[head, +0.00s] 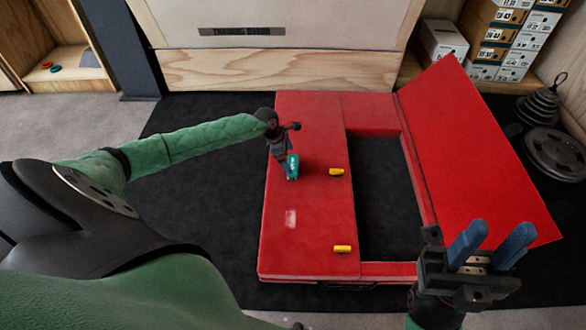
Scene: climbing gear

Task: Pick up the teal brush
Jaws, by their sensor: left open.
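The teal brush (293,168) is small in the head view, at the left part of the red padded mat (310,225). My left gripper (286,160) reaches in from the left, with its fingers pointing down right beside the brush. It is open, and it hides part of the brush. I cannot tell whether the fingers touch the brush or straddle it. My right gripper (490,245) is at the lower right with its two blue fingers apart, open and empty, away from the brush.
Two yellow pieces (336,172) (342,249) lie on the red mat. A raised red flap (480,150) slopes up at the right, beside a dark opening. Weight plates (555,152) and stacked boxes (495,40) stand at the right. A wooden panel (270,70) is behind.

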